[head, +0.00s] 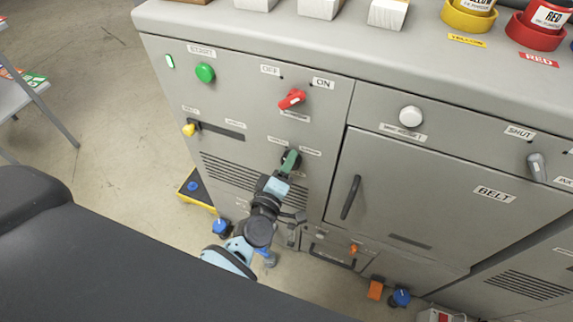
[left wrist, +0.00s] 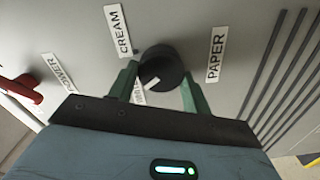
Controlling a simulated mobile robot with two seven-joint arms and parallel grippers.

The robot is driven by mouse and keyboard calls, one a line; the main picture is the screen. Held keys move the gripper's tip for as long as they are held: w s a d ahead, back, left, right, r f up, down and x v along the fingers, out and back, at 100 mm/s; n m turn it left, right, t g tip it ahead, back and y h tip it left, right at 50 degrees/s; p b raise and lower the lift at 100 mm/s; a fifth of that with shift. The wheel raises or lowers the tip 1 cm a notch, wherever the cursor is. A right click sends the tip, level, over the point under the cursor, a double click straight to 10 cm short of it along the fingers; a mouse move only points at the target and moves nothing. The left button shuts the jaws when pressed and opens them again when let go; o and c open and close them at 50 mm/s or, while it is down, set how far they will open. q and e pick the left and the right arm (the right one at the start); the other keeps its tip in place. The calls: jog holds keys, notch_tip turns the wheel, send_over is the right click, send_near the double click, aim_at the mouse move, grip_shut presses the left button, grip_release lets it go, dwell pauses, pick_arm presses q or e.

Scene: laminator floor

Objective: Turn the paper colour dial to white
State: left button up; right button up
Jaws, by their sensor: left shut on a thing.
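The paper colour dial (left wrist: 163,64) is a round black knob with a white pointer mark on the grey panel. My left gripper (left wrist: 158,76) has its green fingers on either side of the dial, shut on it. In the left wrist view the pointer mark is turned to the lower left, toward a label (left wrist: 138,94) partly hidden by a finger. The CREAM label (left wrist: 119,31) is above left of the dial, and the PAPER label (left wrist: 216,54) is to its right. In the head view my left gripper (head: 290,161) covers most of the dial. My right gripper is not in view.
On the same panel are a red power switch (head: 292,99), a green start button (head: 205,73) and a yellow lever (head: 189,130). A door with a black handle (head: 351,197) is right of my gripper. Open floor (head: 95,150) lies to the left.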

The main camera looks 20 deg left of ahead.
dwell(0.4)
pick_arm(q)
jog(key=o, duration=1)
jog(key=shift+c, duration=0.2)
jog(key=s, duration=0.8)
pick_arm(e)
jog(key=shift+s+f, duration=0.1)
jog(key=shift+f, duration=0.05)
pick_arm(q)
jog(key=shift+a, duration=0.1)
jog(key=s+a+f+m+g+p, duration=0.1)
jog(key=s+f+m+g+p, duration=0.1)
jog(key=s+m, duration=0.3)
jog(key=s+a+f+m+g+h+p, duration=0.1)
jog(key=s+f+m+g+p, duration=0.1)
jog(key=s, duration=1.2)
jog(key=s+a+f+m+g+p, duration=0.1)
jog(key=s+m+g+p, duration=0.3)
jog(key=s+m, duration=0.4)
jog(key=shift+s+a+f+m+g, duration=0.35)
jog(key=shift+s+f+g, duration=0.1)
jog(key=shift+s+g, duration=0.2)
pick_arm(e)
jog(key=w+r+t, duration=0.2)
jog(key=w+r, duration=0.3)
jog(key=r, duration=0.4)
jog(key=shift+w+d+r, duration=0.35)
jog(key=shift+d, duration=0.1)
